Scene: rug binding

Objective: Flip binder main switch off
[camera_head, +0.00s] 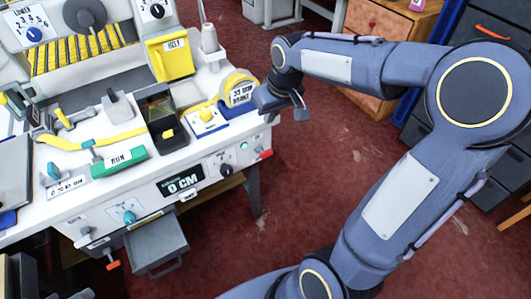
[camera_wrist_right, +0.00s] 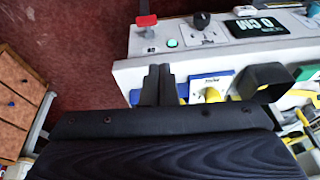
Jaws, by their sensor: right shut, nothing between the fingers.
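The white binder machine (camera_head: 215,190) has a front panel with a red-handled lever (camera_head: 265,154) at its right end. The lever also shows in the right wrist view (camera_wrist_right: 146,21), on a small plate beside a green round light (camera_wrist_right: 172,43). No readable label tells me whether this lever is the main switch. A black knob on a dial (camera_wrist_right: 201,20) sits beside the light. My right gripper (camera_head: 300,101) is shut and empty, above and just right of the panel's right end, apart from the lever. Its fingers show in the wrist view (camera_wrist_right: 157,85). My left gripper is out of view.
A yellow button on a blue-and-white base (camera_head: 207,117) and a yellow tape roll (camera_head: 238,88) stand on the deck near my right gripper. A "0 CM" display (camera_head: 182,180) is on the front. Wooden drawers (camera_head: 375,35) stand behind.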

